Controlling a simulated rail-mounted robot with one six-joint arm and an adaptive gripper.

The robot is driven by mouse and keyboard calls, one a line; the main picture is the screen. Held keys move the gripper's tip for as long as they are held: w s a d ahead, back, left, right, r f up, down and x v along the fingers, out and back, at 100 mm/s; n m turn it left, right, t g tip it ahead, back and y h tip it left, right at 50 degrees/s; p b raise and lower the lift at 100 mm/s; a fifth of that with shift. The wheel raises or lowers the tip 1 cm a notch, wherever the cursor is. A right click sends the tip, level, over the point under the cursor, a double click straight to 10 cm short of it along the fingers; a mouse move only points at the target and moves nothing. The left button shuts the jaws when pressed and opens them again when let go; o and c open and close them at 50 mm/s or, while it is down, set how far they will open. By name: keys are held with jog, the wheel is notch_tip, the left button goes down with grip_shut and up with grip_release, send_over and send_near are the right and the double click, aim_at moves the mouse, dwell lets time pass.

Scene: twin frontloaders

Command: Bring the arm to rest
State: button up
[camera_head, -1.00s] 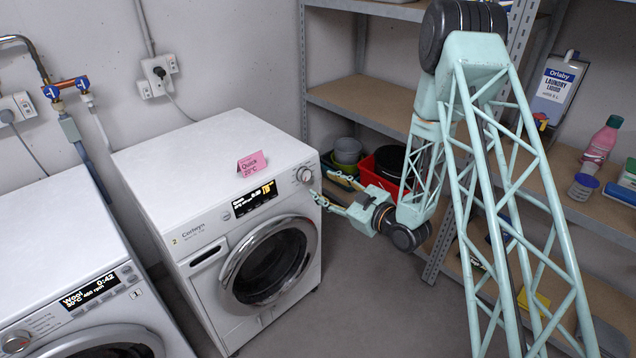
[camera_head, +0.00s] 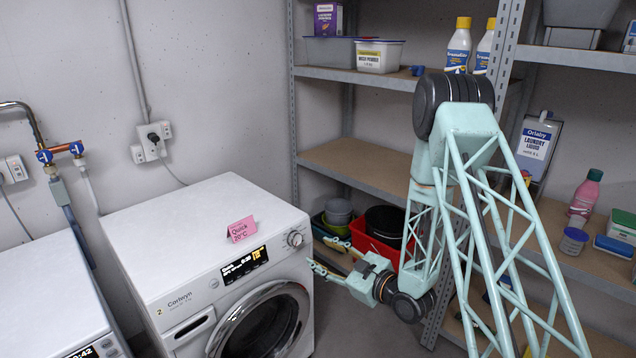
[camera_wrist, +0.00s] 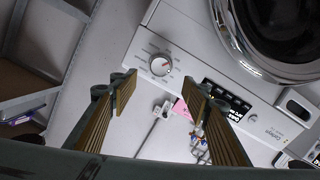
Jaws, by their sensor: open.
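My gripper (camera_head: 328,258) is open and empty, to the right of the washing machine with the pink "Quick 20°C" card. In the wrist view my gripper's two fingers (camera_wrist: 158,105) stand wide apart with nothing between them. The washing machine (camera_head: 165,245) stands left of my arm, and its dial (camera_head: 295,239) faces the gripper side. In the wrist view the dial (camera_wrist: 160,66) shows beyond the fingertips, apart from them. The pink card (camera_head: 240,230) stands on the machine's top. The display (camera_head: 245,264) is lit.
A second washing machine (camera_head: 50,300) is at the lower left. Metal shelving (camera_head: 365,165) stands behind and right of my arm, with bottles and boxes. A red crate (camera_head: 372,245) sits on its lower shelf behind my gripper. Some floor is free beside the machine.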

jog(key=d+r+m+g+h, duration=0.1)
jog(key=d+r+h, duration=0.2)
jog(key=d+r, duration=0.3)
jog(key=d+r+m+h, duration=0.1)
jog(key=d+r+h, duration=0.2)
jog(key=r, duration=0.5)
jog(key=s+d+r+m+g+h, duration=0.2)
jog(key=s+d+r+m+h, duration=0.2)
jog(key=s+d+r, duration=0.65)
jog(key=s+d+r+m+g+h, duration=0.15)
jog(key=s+r, duration=0.25)
jog(key=s, duration=0.6)
jog(key=s+r+m+g, duration=0.15)
jog(key=s+r, duration=0.35)
jog(key=s, duration=0.5)
jog(key=s+a+r+m+g, duration=0.2)
jog(key=s+m, duration=0.1)
jog(key=s, duration=2.2)
jog(key=shift+m+p, duration=0.35)
jog(key=shift+m, duration=0.05)
